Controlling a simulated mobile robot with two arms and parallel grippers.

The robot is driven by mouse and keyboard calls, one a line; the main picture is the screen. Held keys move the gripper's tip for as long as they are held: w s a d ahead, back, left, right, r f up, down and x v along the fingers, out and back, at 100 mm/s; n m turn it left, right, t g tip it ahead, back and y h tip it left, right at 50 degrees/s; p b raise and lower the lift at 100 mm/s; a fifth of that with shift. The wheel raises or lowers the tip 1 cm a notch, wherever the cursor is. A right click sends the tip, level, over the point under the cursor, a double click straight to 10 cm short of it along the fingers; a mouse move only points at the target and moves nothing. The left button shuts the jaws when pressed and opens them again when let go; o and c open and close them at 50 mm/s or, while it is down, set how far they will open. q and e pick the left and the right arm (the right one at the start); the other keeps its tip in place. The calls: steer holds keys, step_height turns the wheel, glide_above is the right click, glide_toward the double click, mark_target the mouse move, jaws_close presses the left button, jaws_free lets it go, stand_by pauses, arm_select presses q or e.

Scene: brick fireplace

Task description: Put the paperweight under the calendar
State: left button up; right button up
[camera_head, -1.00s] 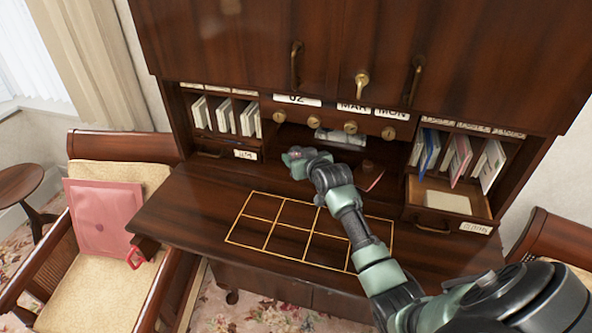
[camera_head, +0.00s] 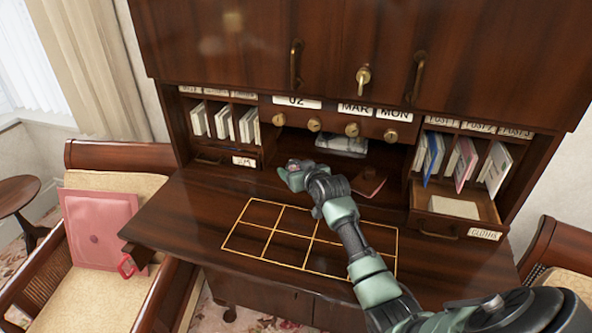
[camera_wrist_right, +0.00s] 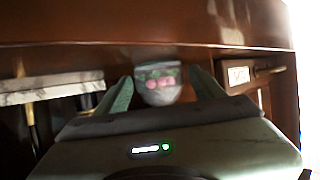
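The calendar (camera_head: 354,108) shows as white cards reading 02, MAR and MON along the strip above the desk's central niche. My right gripper (camera_head: 287,173) is over the desktop at the mouth of this niche, below and left of the MAR card. The paperweight (camera_wrist_right: 158,84), a small clear dome with pink inside, shows between the two green fingers in the right wrist view. The fingers stand apart on either side of it. I cannot tell whether they press on it. In the head view the gripper mostly hides it. My left gripper is not in view.
Brass knobs (camera_head: 351,130) line the strip under the cards. A crumpled clear item (camera_head: 342,145) lies in the niche. A reddish card (camera_head: 369,186) lies right of my gripper. Letter racks and an open drawer (camera_head: 452,207) flank it. A gold grid (camera_head: 250,232) marks the bare desktop.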

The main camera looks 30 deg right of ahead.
steer(key=shift+r, duration=0.15)
steer(key=shift+s, duration=0.1)
steer(key=b+v, duration=0.1)
steer(key=v, duration=1)
steer(key=shift+s+r+b, duration=0.15)
steer(key=shift+s+b, duration=0.15)
steer(key=shift+s, duration=0.05)
